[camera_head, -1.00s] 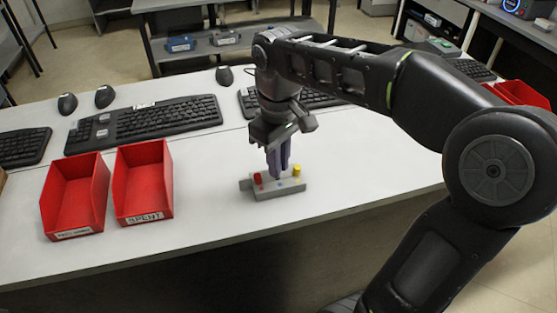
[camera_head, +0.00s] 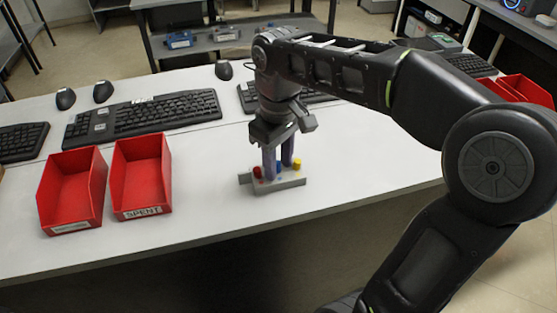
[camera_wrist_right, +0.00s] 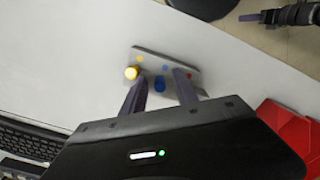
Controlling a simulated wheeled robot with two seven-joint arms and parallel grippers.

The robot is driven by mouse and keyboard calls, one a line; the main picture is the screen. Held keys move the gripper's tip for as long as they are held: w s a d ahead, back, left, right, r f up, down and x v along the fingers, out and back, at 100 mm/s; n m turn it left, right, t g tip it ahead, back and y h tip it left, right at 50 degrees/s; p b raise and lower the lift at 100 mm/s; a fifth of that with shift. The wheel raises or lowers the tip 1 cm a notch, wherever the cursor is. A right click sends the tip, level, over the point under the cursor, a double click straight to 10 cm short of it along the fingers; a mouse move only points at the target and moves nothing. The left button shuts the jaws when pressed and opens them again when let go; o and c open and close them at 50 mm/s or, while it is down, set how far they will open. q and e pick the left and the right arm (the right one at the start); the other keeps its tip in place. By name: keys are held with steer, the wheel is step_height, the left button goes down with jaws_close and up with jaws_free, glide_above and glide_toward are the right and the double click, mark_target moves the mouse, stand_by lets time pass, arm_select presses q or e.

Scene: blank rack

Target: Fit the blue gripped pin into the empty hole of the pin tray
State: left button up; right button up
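The grey pin tray (camera_head: 293,184) lies on the white table. A red pin (camera_head: 257,172) stands at its left end and a yellow pin (camera_head: 297,166) at its right end. The blue pin (camera_head: 279,169) stands between them at the middle of the tray, partly hidden by a finger. My right gripper (camera_head: 278,164) is over the tray, pointing down, its fingers apart. In the right wrist view the blue pin (camera_wrist_right: 160,84) is between the spread fingers (camera_wrist_right: 160,90), with a gap on each side. The yellow pin (camera_wrist_right: 131,73) is beside one finger.
Two red bins, the right one (camera_head: 143,180) labelled SPENT, stand left of the tray. Keyboards (camera_head: 145,117) and mice (camera_head: 103,91) lie behind. More red bins (camera_head: 525,92) are at far right. The table's front edge is just in front of the tray.

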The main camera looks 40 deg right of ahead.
mark_target(279, 164)
stand_by(0.3)
steer(key=shift+r, duration=0.15)
step_height(279, 164, up, 2)
steer(key=shift+r, duration=0.2)
step_height(279, 164, up, 4)
steer(key=p, duration=0.4)
steer(key=shift+r, duration=0.1)
steer(key=shift+r+p, duration=0.5)
steer(key=shift+p, duration=0.15)
